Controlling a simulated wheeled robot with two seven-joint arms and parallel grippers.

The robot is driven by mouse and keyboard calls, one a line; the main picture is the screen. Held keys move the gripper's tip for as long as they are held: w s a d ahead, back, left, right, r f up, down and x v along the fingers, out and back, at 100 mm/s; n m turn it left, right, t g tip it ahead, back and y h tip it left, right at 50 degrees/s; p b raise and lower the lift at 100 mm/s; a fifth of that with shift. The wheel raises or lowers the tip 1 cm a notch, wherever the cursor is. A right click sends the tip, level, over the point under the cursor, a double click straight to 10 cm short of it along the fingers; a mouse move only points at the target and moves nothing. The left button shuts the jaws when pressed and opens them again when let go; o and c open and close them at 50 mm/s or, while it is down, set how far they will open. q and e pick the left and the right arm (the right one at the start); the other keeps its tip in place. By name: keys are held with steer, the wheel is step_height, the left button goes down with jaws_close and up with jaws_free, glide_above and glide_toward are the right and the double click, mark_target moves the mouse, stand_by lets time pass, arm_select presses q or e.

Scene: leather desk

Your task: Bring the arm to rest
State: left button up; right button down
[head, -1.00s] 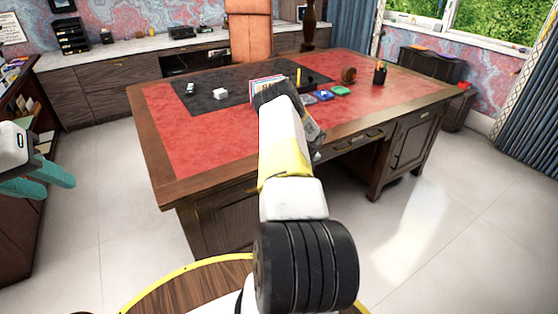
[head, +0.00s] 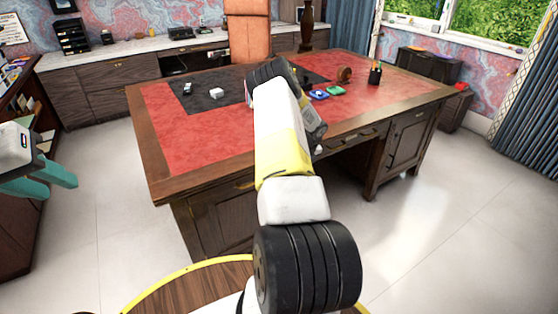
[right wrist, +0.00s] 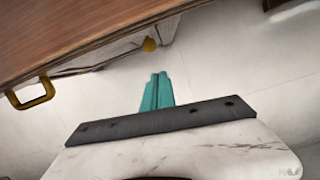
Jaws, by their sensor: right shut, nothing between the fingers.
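My right arm reaches forward across the middle of the head view, over the near edge of the red-topped desk (head: 205,135). Its gripper is hidden behind the arm there. In the right wrist view the right gripper's teal fingers (right wrist: 157,88) are together and empty, with pale floor behind them. My left gripper (head: 52,180) is at the left edge of the head view, its teal fingers apart and empty, well clear of the desk.
On the desk lie a white block (head: 217,92), a blue item (head: 319,94), a green item (head: 336,90) and a pencil cup (head: 375,74). A brass drawer handle (right wrist: 30,93) and a wooden edge (right wrist: 70,35) are close in the wrist view. Open floor lies to the right.

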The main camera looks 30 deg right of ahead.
steer(key=w+a+r+m+t+h, duration=0.1)
steer(key=w+r+m+t, duration=0.25)
steer(key=r, duration=0.85)
steer(key=w+a+r+m+t+h, duration=0.15)
steer(key=w+r+m, duration=0.3)
steer(key=r, duration=0.65)
steer(key=s+a+r+m+t+h, duration=0.1)
steer(key=s+a+r+m, duration=0.1)
steer(key=r+m, duration=0.4)
steer(key=s+a+r+m+t, duration=0.1)
steer(key=a+r+m, duration=0.25)
steer(key=r, duration=0.45)
steer(key=s+a+r+m+g, duration=0.1)
steer(key=s+a+r+m, duration=0.7)
steer(key=s+a+m, duration=0.4)
steer(key=s+a+m+g+y, duration=0.1)
steer(key=s+a+m+y, duration=0.1)
steer(key=s+a, duration=0.7)
steer(key=s+a+m+g+y, duration=0.1)
steer(key=s+a+m+y, duration=0.2)
steer(key=s+a, duration=0.6)
steer(key=s+f+y, duration=0.1)
steer(key=s, duration=0.3)
steer(key=shift+s+a+g, duration=0.15)
steer(key=shift+s+g, duration=0.15)
